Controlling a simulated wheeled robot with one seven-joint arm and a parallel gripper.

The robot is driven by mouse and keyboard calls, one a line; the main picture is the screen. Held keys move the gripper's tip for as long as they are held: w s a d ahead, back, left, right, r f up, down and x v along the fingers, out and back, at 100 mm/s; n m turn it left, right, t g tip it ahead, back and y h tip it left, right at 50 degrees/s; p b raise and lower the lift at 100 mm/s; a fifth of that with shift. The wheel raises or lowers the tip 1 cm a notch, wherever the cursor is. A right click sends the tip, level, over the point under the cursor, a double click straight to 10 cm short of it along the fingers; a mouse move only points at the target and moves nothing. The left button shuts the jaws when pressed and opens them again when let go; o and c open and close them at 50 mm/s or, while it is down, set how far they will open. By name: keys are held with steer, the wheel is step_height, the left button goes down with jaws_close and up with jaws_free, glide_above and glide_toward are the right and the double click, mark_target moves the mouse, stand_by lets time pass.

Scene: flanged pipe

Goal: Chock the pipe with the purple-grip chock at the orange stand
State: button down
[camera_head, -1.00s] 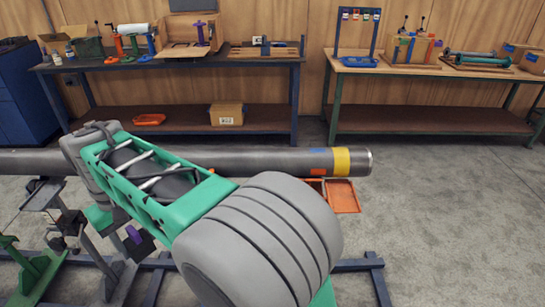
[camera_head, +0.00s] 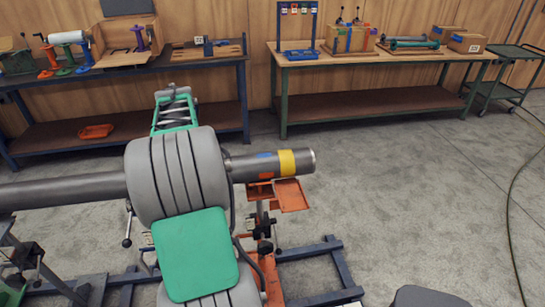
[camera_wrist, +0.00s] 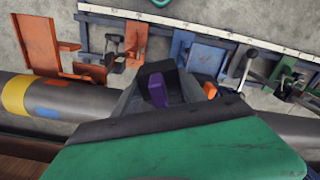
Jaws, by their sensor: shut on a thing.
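My gripper (camera_wrist: 158,95) is shut on the purple-grip chock. Its purple grip (camera_wrist: 157,88) shows between dark parts in the wrist view. The chock overlaps the grey pipe (camera_wrist: 115,112) in that view; I cannot tell whether they touch. The pipe (camera_head: 70,190) lies lengthwise in the head view, with a yellow band near its right end. The orange stand (camera_head: 266,245) is under that end, with an orange plate (camera_head: 291,195). In the wrist view the orange stand (camera_wrist: 60,62) is left of my gripper. My arm hides gripper and chock in the head view.
A blue stand (camera_wrist: 193,60) and a green stand (camera_wrist: 285,75) are along the pipe in the wrist view. A dark blue floor frame (camera_head: 342,265) lies below. Two workbenches (camera_head: 200,70) (camera_head: 390,58) line the back wall. The floor to the right is mostly clear, with a hose (camera_head: 510,210).

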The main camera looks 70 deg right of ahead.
steer(key=s+d+m+p, duration=0.2)
steer(key=s+d, duration=0.6)
steer(key=s, duration=0.4)
steer(key=s+d+m+p, duration=0.25)
steer(key=s+d, duration=0.55)
steer(key=s, duration=0.5)
steer(key=shift+w+d+f+b, duration=0.15)
steer(key=shift+f+b, duration=1.35)
steer(key=shift+f, duration=0.85)
steer(key=shift+w+a+f+b, duration=0.1)
steer(key=shift+f+b, duration=1.4)
steer(key=shift+f, duration=0.8)
steer(key=shift+w+d+p, duration=0.3)
steer(key=shift+w+d, duration=0.2)
steer(key=shift+d, duration=0.4)
steer(key=c, duration=0.6)
jaws_free()
steer(key=shift+f, duration=0.1)
steer(key=shift+s+a+r+p, duration=0.15)
steer(key=shift+r+p, duration=0.55)
steer(key=shift+r, duration=0.5)
steer(key=shift+a+r+p, duration=0.15)
steer(key=shift+r+p, duration=0.5)
steer(key=shift+r, duration=0.5)
steer(key=shift+s+a+r+p, duration=0.15)
steer(key=shift+r+p, duration=0.55)
steer(key=shift+r, duration=0.5)
